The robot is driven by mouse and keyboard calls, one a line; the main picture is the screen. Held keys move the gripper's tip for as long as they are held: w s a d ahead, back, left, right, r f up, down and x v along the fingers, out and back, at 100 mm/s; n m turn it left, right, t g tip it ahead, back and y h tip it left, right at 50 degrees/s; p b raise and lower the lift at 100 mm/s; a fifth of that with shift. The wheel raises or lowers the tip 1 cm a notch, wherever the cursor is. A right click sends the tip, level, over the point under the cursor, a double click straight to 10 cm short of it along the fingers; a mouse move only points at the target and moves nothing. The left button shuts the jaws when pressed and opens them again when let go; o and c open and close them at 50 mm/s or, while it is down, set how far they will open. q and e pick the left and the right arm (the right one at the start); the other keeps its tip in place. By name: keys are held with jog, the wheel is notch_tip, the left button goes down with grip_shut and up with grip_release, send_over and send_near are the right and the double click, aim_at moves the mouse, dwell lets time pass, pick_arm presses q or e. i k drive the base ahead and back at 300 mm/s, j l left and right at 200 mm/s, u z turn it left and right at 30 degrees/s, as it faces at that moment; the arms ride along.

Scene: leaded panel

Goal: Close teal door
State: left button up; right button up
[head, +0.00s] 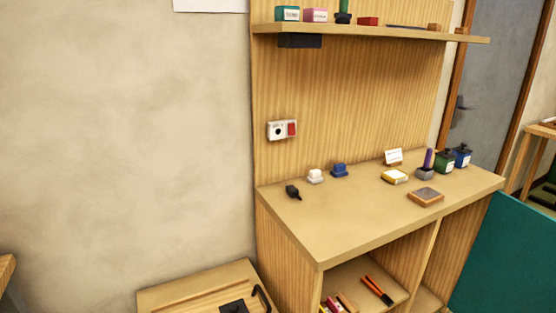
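The teal door (507,262) shows at the lower right, at the right front of the wooden cabinet. It is swung open, out from the cabinet, and its lower part is cut off by the picture's edge. The compartment beside it (428,299) is partly visible and uncovered. No handle on the door can be made out. Neither of my grippers is in view.
The cabinet's top (350,215) bears small blocks, bottles and a framed tile (426,197). An open compartment holds red sticks (377,290). A shelf (370,32) hangs above. A low wooden unit (190,289) with a black handle stands at the lower left.

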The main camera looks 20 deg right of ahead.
aim_at(510, 266)
jog(key=k+l, duration=0.1)
jog(key=l, duration=0.65)
jog(key=k+l+u, duration=0.15)
jog(key=l, duration=0.6)
jog(key=k+l, duration=0.1)
jog(key=l, duration=0.65)
jog(key=k+l+u, duration=0.1)
jog(key=l, duration=0.65)
jog(key=k+l, duration=0.2)
jog(key=l, duration=0.55)
jog(key=k+l+u, duration=0.15)
jog(key=l, duration=0.55)
jog(key=k+l, duration=0.25)
jog(key=l, duration=0.5)
jog(key=k+l+u, duration=0.1)
jog(key=l, duration=0.6)
jog(key=i+l, duration=0.1)
jog(key=l, duration=0.5)
jog(key=i+l, duration=0.1)
jog(key=l, duration=0.55)
jog(key=u, duration=0.05)
